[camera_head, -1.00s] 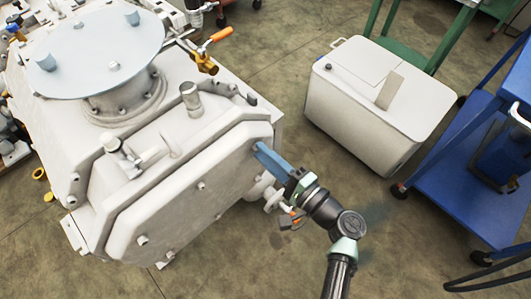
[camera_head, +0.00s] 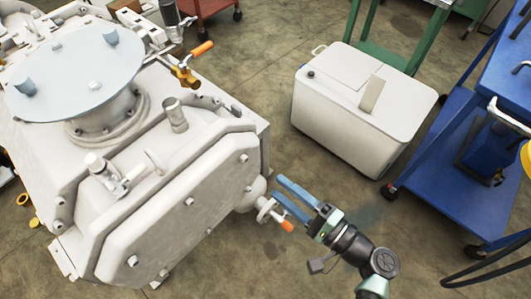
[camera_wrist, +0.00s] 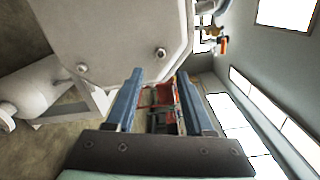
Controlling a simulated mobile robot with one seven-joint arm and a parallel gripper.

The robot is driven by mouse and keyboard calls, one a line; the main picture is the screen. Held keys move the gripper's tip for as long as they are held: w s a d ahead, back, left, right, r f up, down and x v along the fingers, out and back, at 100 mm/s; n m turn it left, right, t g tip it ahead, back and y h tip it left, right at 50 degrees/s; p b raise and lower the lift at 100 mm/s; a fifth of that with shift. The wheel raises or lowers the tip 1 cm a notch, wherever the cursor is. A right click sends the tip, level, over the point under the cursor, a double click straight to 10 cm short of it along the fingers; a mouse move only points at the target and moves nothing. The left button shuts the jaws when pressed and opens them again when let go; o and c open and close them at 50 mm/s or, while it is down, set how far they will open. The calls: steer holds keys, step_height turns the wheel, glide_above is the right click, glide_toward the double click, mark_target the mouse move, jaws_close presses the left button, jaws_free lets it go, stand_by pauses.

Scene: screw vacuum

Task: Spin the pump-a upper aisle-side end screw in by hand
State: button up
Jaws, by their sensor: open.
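Pump-a (camera_head: 110,170) is the grey machine at the left, with a flat octagonal end cover (camera_head: 170,225). The upper aisle-side end screw (camera_head: 243,157), as I take it, is a small grey screw near the cover's upper right corner. In the wrist view it appears to be the screw (camera_wrist: 160,53) just beyond my fingertips. Another cover screw (camera_wrist: 83,69) shows left of it. My gripper (camera_head: 281,187) has two blue fingers, open and empty, right of the cover and apart from the screw. It also shows in the wrist view (camera_wrist: 159,74).
An orange-tipped valve (camera_head: 270,212) sits beside my fingers, below the cover's right edge; contact cannot be told. A white box unit (camera_head: 350,115) and a blue cart (camera_head: 460,180) stand at the right. Bare floor lies between the pump and them.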

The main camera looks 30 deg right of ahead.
steer(key=v, duration=0.4)
stand_by(0.5)
